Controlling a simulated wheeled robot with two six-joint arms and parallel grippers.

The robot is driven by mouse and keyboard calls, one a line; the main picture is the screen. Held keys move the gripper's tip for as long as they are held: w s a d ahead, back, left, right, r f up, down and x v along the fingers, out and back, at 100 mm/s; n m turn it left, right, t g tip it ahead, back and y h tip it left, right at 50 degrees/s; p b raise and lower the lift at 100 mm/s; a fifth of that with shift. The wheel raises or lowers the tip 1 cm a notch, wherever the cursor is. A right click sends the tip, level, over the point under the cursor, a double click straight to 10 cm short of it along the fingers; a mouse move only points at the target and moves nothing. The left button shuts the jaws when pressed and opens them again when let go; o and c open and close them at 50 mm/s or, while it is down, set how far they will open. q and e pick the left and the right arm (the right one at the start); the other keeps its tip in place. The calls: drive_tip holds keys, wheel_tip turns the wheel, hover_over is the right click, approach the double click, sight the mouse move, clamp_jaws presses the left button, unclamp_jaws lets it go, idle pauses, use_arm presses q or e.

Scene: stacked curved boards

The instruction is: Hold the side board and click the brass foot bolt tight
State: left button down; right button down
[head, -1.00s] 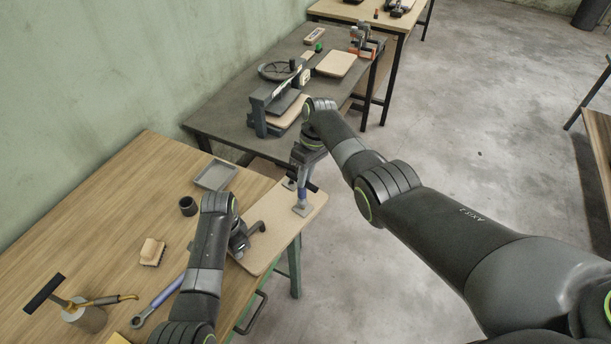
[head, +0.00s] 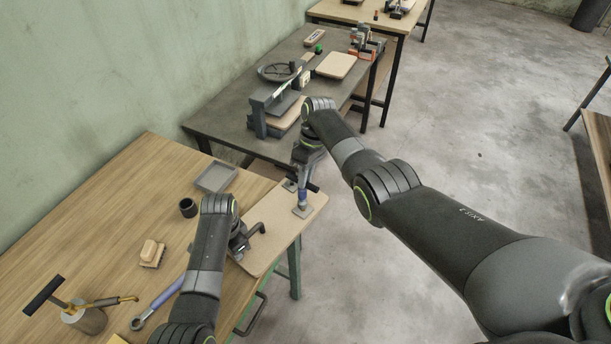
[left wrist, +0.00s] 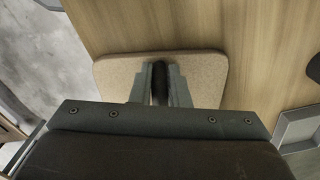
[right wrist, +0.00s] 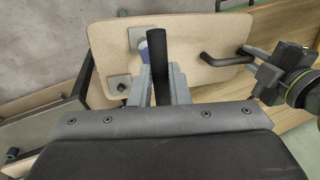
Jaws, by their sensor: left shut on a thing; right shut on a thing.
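The tan side board (head: 283,236) lies flat over the near corner of the wooden table and shows in both wrist views (left wrist: 115,76) (right wrist: 195,35). My left gripper (head: 244,236) is shut on the board's black handle (right wrist: 216,58); its fingers also show in the left wrist view (left wrist: 160,82). My right gripper (head: 303,168) is shut on a black-handled tool (right wrist: 160,68) with a blue part, above a grey foot plate (head: 302,212) on the board. A second foot plate (right wrist: 117,85) lies beside it. I cannot make out the brass bolt under the tool.
A grey tray (head: 216,177), black cup (head: 188,207), brush (head: 151,254), blue-handled wrench (head: 158,302) and oil can (head: 86,318) stand left on the wooden table. A dark bench (head: 225,125) with a clamped fixture stands behind.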

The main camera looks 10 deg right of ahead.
drive_tip(key=shift+f, duration=0.3)
drive_tip(key=shift+r, duration=0.3)
idle(0.6)
drive_tip(key=shift+m, duration=0.7)
drive_tip(key=shift+f, duration=0.35)
drive_tip(key=shift+r, duration=0.35)
